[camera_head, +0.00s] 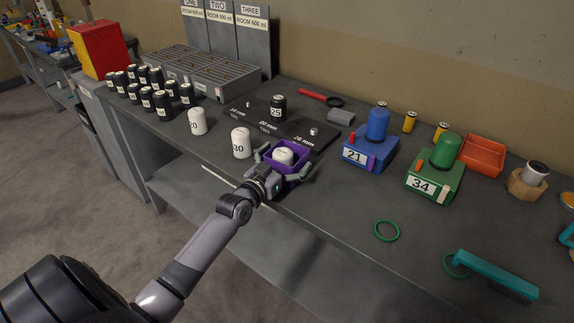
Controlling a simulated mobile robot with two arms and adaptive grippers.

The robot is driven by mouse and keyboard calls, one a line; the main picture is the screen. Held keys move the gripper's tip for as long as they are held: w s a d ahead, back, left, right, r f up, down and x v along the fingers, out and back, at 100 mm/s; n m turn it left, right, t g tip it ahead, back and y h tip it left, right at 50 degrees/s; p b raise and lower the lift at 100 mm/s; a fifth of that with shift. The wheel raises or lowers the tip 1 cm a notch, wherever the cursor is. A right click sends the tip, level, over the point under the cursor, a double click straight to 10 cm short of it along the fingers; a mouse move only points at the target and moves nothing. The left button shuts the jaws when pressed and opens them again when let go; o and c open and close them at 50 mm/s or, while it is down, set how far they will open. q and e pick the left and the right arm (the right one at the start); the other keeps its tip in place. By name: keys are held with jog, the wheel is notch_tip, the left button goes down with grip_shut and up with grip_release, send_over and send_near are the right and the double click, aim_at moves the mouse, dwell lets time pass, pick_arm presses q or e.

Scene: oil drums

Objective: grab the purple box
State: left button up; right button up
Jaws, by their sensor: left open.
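The purple box (267,152) is a small open-topped box near the front edge of the grey workbench, left of the blue device. A white cylinder (283,155) shows inside it. My left gripper (283,172) is at the box, coming from the front, with its fingers apart. One finger shows at the box's left side and the other at its right side. I cannot tell whether the fingers touch the box walls. The gripper hides part of the box's front. My right gripper is not in view.
White cylinders marked 30 (241,143) and 20 (197,121) stand left of the box. A dark plate (300,131) with a black cylinder (278,108) lies behind. The blue device (368,152) and green device (432,182) stand right. Bench around the green ring (387,231) is clear.

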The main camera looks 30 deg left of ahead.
pick_arm(q)
jog(key=c, duration=1.1)
jog(key=shift+c, duration=0.5)
jog(key=shift+r, duration=0.1)
